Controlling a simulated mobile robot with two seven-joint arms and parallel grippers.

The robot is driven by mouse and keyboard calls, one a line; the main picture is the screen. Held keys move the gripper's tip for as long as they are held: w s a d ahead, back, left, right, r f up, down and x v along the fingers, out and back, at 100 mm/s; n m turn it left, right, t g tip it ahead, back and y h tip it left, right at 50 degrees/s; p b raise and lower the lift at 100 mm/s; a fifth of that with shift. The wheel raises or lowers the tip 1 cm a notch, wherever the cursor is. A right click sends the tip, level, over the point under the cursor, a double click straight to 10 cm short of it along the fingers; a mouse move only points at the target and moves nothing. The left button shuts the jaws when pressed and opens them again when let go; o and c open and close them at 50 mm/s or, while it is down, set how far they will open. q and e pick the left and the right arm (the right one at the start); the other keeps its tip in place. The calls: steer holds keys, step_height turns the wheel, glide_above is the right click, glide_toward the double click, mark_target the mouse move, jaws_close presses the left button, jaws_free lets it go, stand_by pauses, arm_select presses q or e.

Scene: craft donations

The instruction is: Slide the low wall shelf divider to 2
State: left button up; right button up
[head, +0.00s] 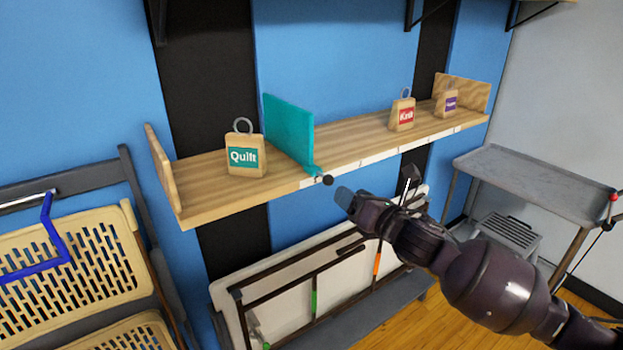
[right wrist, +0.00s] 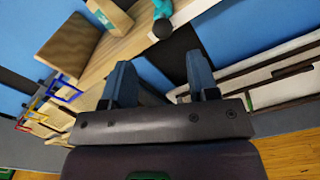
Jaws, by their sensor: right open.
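The low wall shelf (head: 350,145) is a long wooden board with raised ends. A teal divider (head: 288,130) stands upright across it, left of the middle, with a teal arm and dark knob (head: 328,180) at the front edge. The knob also shows in the right wrist view (right wrist: 162,28). A white marked strip (head: 375,157) runs along the front edge to the right of the divider; its marks are too small to read. My right gripper (head: 375,188) is open and empty, just right of and below the knob, apart from it. My left gripper is not in view.
A Quilt tag block (head: 246,157) stands left of the divider. A Knit block (head: 402,115) and a purple-labelled block (head: 447,103) stand towards the right end. Shelf between divider and Knit block is clear.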

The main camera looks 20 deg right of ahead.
mark_target(326, 176)
steer(key=w+a+n, duration=0.1)
steer(key=w, duration=0.2)
steer(key=w+a+n, duration=0.1)
steer(key=w, duration=0.2)
steer(key=w+a+n, duration=0.1)
steer(key=w, duration=0.3)
steer(key=shift+w+a, duration=0.1)
steer(key=shift+a, duration=0.1)
jaws_close()
steer(key=shift+w+d, duration=0.1)
steer(key=shift+d, duration=0.2)
steer(key=w+d, duration=0.1)
steer(key=d, duration=0.3)
steer(key=w+d, duration=0.2)
steer(key=d, duration=0.3)
steer(key=w+d, duration=0.2)
steer(key=d, duration=0.2)
steer(key=shift+d+f+b, duration=0.1)
steer(key=shift+d+b, duration=0.2)
steer(key=shift+b, duration=0.05)
steer(key=shift+a, duration=0.1)
